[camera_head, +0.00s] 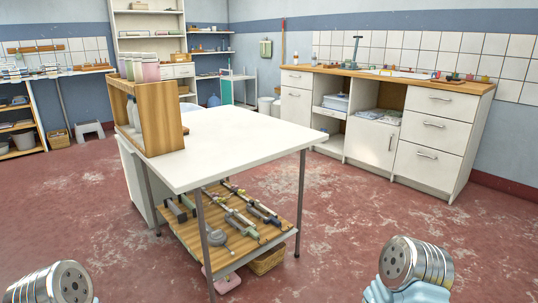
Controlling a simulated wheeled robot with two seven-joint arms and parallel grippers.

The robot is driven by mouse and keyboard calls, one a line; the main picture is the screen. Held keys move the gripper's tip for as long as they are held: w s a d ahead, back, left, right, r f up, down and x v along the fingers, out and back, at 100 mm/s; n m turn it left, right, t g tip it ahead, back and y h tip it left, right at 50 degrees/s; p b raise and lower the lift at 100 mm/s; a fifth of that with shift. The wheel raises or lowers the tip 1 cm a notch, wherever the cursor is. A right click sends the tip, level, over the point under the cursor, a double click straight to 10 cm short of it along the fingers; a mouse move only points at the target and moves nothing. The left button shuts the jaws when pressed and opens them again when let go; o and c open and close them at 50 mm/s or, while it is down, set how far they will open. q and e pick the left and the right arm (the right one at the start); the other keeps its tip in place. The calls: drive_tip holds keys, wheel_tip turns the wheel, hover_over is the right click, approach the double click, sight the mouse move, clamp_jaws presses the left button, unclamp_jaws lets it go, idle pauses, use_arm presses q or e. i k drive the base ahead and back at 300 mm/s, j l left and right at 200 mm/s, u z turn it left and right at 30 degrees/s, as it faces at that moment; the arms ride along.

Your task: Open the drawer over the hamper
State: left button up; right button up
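A white cabinet run (400,140) with a wooden top stands along the right wall. At its right end is a stack of three drawers, with the top drawer (440,101), the middle drawer (430,129) and the bottom drawer (424,162) all closed. At its left end another drawer (297,79) is closed above a closed front (294,107). I cannot tell which front, if any, is the hamper. Metal round ends of my arms show at the bottom left and bottom right. No fingers of either gripper are visible.
A white-topped table (230,145) with a wooden lower shelf (205,240) of metal tools stands between me and the cabinets. A wooden rack (165,118) with bottles is on it. Red floor (350,215) lies open to the right of the table. A wicker basket (268,260) is beneath.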

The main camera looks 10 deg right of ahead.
sight(310, 77)
drive_tip(key=i+l+z, duration=0.45)
drive_tip(key=i+z, duration=0.85)
drive_tip(key=i, duration=0.2)
drive_tip(key=i+j+z, duration=0.15)
drive_tip(key=i+z, duration=0.3)
drive_tip(key=i+u, duration=0.2)
drive_tip(key=i, duration=0.35)
drive_tip(key=i+u, duration=0.15)
drive_tip(key=i, duration=0.35)
drive_tip(key=i+l+u, duration=0.2)
drive_tip(key=i, duration=0.3)
drive_tip(key=i+l+u, duration=0.2)
drive_tip(key=i, duration=0.35)
drive_tip(key=i+j+u, duration=0.2)
drive_tip(key=i+u, duration=0.2)
drive_tip(key=i, duration=0.15)
drive_tip(key=i+u, duration=0.35)
drive_tip(key=i, duration=0.2)
drive_tip(key=i+l+u, duration=0.1)
drive_tip(key=i+u, duration=0.3)
drive_tip(key=i, duration=1)
drive_tip(key=i+j+z, duration=0.15)
drive_tip(key=z, duration=0.2)
drive_tip(key=i+j+z, duration=0.1)
drive_tip(key=z, duration=0.25)
drive_tip(key=i+j+z, duration=0.1)
drive_tip(key=j+z, duration=0.25)
